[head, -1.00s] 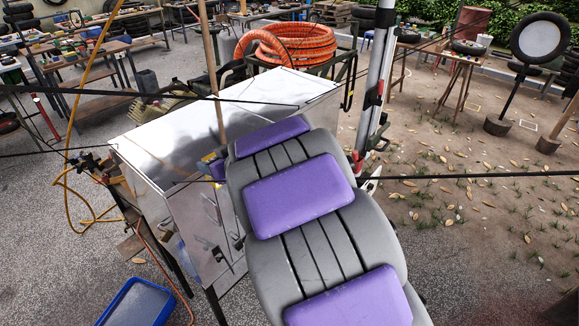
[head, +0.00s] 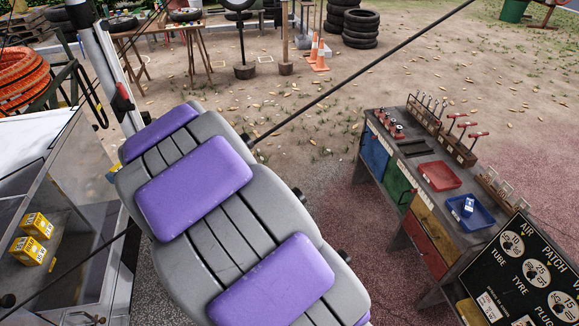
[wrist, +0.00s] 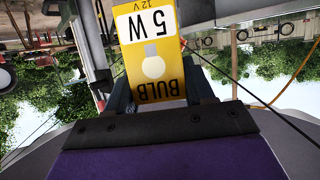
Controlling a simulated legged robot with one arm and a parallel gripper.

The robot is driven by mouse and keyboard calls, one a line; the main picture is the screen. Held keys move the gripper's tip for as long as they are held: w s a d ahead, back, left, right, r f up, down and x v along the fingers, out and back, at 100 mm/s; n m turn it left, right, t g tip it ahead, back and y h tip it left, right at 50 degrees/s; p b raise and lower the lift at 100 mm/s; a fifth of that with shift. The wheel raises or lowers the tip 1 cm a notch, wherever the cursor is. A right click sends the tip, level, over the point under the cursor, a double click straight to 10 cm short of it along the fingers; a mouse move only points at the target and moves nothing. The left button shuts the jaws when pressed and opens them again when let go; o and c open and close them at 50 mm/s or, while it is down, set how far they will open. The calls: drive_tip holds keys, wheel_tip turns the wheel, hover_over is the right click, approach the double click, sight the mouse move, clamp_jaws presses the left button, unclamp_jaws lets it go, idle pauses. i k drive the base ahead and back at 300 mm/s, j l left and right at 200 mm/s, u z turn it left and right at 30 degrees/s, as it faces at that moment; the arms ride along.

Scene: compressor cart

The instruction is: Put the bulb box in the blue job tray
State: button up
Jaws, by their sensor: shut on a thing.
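In the wrist view my gripper (wrist: 160,97) is shut on a yellow and white bulb box (wrist: 153,66), with a dark finger on either side. Its print, "BULB", "5 W" and "12V", appears upside down. In the head view my grey and purple arm hides most of the gripper and the held box. The blue job tray (head: 482,220) lies on the workbench at the right, well apart from my gripper. A small blue and white box (head: 468,207) is inside it.
A red tray (head: 440,176) lies beside the blue one on the workbench (head: 412,190), near tool racks. A black price board (head: 525,270) stands at the lower right. Two yellow boxes (head: 38,225) sit in the glass-sided cabinet at the left. Open ground lies between cabinet and workbench.

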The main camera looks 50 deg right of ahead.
sight(476, 223)
drive_tip(key=i+l+z, duration=0.1)
drive_tip(key=z, duration=1.55)
drive_tip(key=i+z, duration=0.15)
drive_tip(key=z, duration=0.25)
drive_tip(key=i+z, duration=0.1)
drive_tip(key=z, duration=0.3)
drive_tip(key=i+z, duration=0.15)
drive_tip(key=z, duration=0.25)
drive_tip(key=i+j+z, duration=0.1)
drive_tip(key=z, duration=0.3)
drive_tip(key=i+j+z, duration=0.25)
drive_tip(key=i+j, duration=0.15)
drive_tip(key=j, duration=0.25)
drive_tip(key=i+j+z, duration=0.15)
drive_tip(key=j, duration=0.2)
